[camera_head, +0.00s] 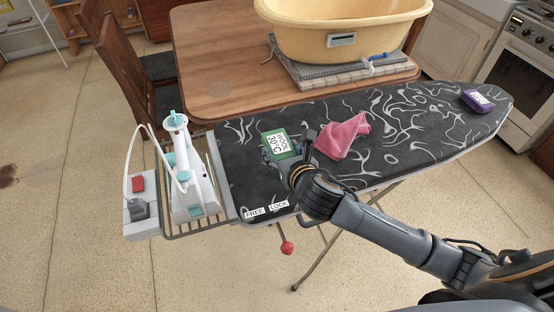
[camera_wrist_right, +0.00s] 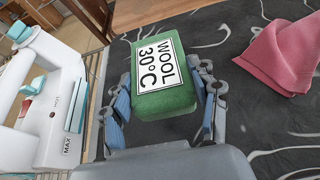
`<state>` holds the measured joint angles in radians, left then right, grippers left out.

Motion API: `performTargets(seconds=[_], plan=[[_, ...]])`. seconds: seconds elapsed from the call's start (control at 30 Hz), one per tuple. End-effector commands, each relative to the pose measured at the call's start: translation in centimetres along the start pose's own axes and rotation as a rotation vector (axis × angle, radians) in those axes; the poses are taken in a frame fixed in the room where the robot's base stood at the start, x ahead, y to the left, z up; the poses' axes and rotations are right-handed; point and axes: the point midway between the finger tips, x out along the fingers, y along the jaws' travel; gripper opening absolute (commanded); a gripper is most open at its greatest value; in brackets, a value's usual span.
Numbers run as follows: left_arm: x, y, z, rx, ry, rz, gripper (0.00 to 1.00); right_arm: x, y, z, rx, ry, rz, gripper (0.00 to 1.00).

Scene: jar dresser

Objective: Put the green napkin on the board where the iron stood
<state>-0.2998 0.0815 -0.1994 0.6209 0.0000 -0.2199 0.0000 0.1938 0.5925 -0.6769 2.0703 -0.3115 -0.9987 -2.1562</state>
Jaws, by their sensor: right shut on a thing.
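The green napkin (camera_head: 270,151) shows as a thick green block with a white label reading "WOOL 30°C". It is at the left part of the dark patterned ironing board (camera_head: 240,178); I cannot tell whether it touches the cover. My right gripper (camera_wrist_right: 163,108) is shut on the green napkin (camera_wrist_right: 165,103), one finger on each side of it. The white and teal iron (camera_head: 181,165) stands on the slatted rack at the board's left end. It shows partly at the left of the wrist view (camera_wrist_right: 45,95). My left gripper is not in view.
A pink cloth (camera_head: 342,136) lies on the board just right of my right gripper. A purple labelled block (camera_head: 478,100) is at the far right end. A wooden table (camera_head: 215,60) behind holds a yellow tub (camera_head: 300,35). The board between pink cloth and purple block is clear.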

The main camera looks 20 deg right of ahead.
Motion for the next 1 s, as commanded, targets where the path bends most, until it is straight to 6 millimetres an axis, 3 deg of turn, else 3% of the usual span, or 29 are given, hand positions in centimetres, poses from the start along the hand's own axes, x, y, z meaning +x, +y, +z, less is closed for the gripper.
performTargets(seconds=[0.1,0.37,0.5,0.93,0.97,1.0], plan=[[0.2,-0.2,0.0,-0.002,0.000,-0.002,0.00,1.7,0.4,-0.9,0.002,-0.001,0.000,0.34],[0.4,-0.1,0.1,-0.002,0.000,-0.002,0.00,3.4,0.8,-1.9,0.001,-0.001,0.000,0.34],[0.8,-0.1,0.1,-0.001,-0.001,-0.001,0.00,4.1,0.8,-4.0,0.001,0.001,-0.001,0.34],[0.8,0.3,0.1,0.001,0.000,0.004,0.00,4.5,0.8,-4.8,0.000,-0.002,0.000,0.34],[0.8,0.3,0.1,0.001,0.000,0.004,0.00,4.5,0.7,-4.8,0.001,-0.003,0.000,0.66],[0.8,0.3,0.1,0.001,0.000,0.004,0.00,4.4,0.7,-4.8,0.001,-0.002,0.000,0.75]])
